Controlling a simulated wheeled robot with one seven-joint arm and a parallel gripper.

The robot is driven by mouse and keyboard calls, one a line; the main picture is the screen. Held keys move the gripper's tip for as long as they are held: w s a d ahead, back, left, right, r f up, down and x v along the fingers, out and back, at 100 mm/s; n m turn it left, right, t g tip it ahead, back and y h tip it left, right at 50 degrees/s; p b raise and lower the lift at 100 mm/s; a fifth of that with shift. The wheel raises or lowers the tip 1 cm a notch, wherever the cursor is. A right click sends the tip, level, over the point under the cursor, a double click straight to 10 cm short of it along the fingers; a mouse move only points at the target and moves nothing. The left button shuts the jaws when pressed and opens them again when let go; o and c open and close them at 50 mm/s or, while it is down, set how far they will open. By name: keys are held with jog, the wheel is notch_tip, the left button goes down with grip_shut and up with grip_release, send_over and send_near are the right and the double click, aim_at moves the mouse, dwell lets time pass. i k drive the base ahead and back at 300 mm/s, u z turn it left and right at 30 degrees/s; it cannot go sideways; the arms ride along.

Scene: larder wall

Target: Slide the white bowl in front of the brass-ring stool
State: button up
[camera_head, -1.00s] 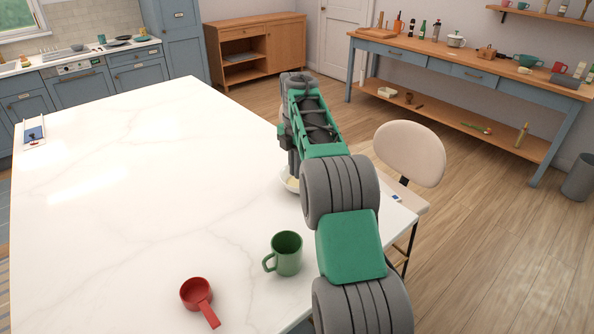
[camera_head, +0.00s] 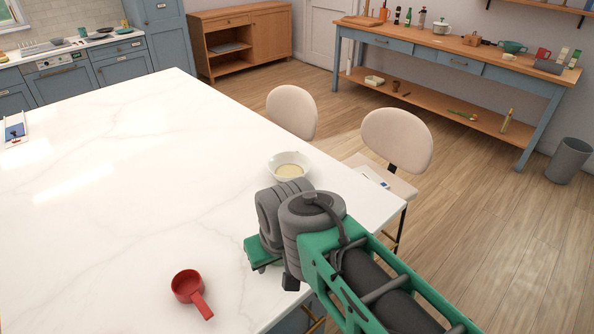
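The white bowl (camera_head: 273,167) stands upright on the white marble table (camera_head: 130,190), near its right edge, with something pale yellow inside. Two cream-backed stools stand along that edge: one (camera_head: 292,110) behind the bowl, one (camera_head: 397,140) to its right with dark legs. A brass-coloured bit (camera_head: 316,318) shows below the table's near edge, partly behind my arm; I cannot tell what it belongs to. My arm reaches in from the lower right. My gripper (camera_head: 290,282) is mostly hidden by my wrist, nearer than the bowl and apart from it. Its fingers cannot be made out.
A red cup with a handle (camera_head: 188,287) stands on the table left of my arm. The table's middle and left are largely clear. A blue-framed workbench (camera_head: 450,62) stands farther back.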

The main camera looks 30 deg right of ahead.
aim_at(285, 166)
jog(key=k, duration=0.5)
jog(key=u, duration=4.1)
jog(key=k, duration=1.45)
jog(key=z, duration=1.45)
